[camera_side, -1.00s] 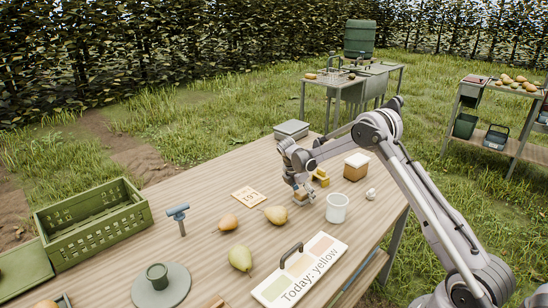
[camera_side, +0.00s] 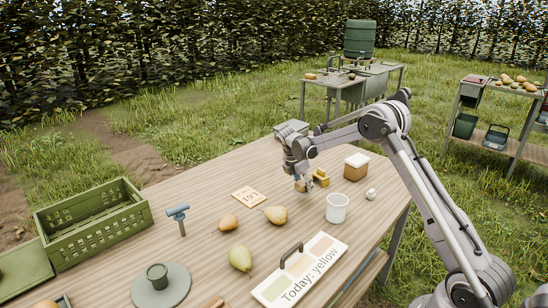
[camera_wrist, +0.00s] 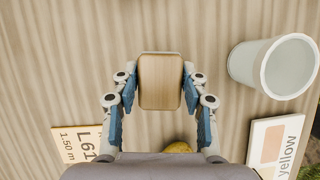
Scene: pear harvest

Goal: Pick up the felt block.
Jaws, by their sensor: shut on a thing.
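The felt block (camera_wrist: 160,82) shows in the wrist view as a rounded wooden-topped block between my two fingers. My gripper (camera_wrist: 160,95) is shut on it, with a blue-padded finger along each side. In the side view my gripper (camera_side: 301,182) points down over the table's far middle, with the small block (camera_side: 301,188) at its tips. The block seems to be a little above the table. The underside of the block is hidden.
A white cup (camera_side: 337,208) stands close to the right of my gripper. A yellow object (camera_side: 321,178) and a brown box (camera_side: 356,167) are behind it. A green crate (camera_side: 93,222) stands left.

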